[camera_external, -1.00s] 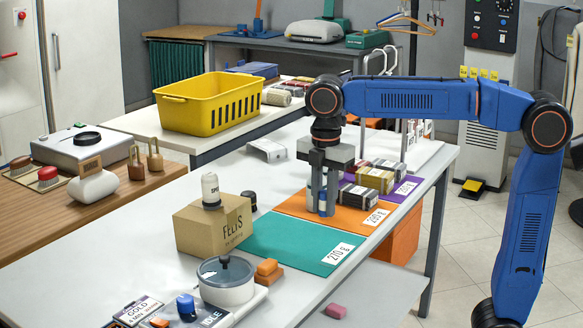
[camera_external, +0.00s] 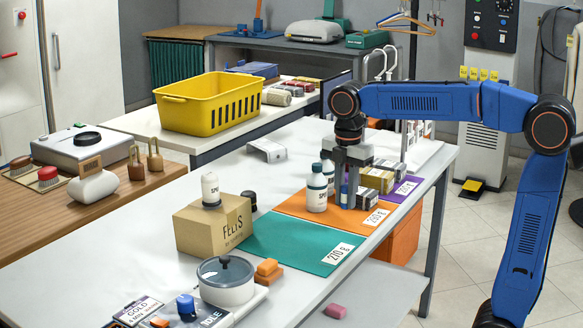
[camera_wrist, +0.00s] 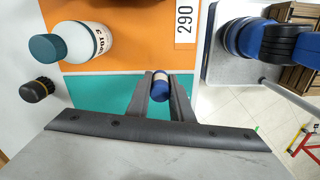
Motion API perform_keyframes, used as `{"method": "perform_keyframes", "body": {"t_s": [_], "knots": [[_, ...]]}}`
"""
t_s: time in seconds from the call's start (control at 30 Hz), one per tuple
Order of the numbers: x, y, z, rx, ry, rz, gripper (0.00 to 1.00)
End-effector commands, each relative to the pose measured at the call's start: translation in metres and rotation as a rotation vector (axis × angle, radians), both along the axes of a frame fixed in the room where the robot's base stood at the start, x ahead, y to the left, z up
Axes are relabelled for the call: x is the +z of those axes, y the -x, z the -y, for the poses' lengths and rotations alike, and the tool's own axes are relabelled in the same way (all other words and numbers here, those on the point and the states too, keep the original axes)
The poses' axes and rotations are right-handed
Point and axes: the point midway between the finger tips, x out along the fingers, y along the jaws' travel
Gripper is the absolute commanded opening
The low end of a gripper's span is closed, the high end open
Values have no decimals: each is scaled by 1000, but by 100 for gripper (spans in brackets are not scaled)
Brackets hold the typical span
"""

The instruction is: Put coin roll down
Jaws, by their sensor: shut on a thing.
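The coin roll (camera_external: 344,193) is a small blue cylinder; its blue body and pale end also show in the wrist view (camera_wrist: 160,86). My gripper (camera_external: 346,200) points down and is shut on it, with one finger on either side, as the wrist view shows (camera_wrist: 160,92). The gripper is over the orange mat (camera_external: 290,204), beside a white bottle (camera_external: 317,190) with a dark teal cap, which also shows in the wrist view (camera_wrist: 88,42). Whether the roll touches the mat cannot be told.
Stacked packs (camera_external: 377,178) lie close to the gripper's right, by the purple mat (camera_external: 408,186). The teal mat (camera_external: 290,243) is bare except for its label. A cardboard box (camera_external: 212,226) stands to its left.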

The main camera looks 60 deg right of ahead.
Motion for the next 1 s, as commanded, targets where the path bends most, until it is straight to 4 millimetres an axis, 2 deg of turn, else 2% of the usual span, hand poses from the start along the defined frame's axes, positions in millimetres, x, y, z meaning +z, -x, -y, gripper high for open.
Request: {"method": "perform_keyframes", "body": {"t_s": [0.1,0.33,0.57,0.97,1.0], "knots": [[-14,0,0,0,0,-1,0],[-29,0,0,0,0,-1,0],[-56,1,0,0,0,-1,0],[-61,0,0,0,0,0,0],[-60,0,0,0,0,0,29]]}}
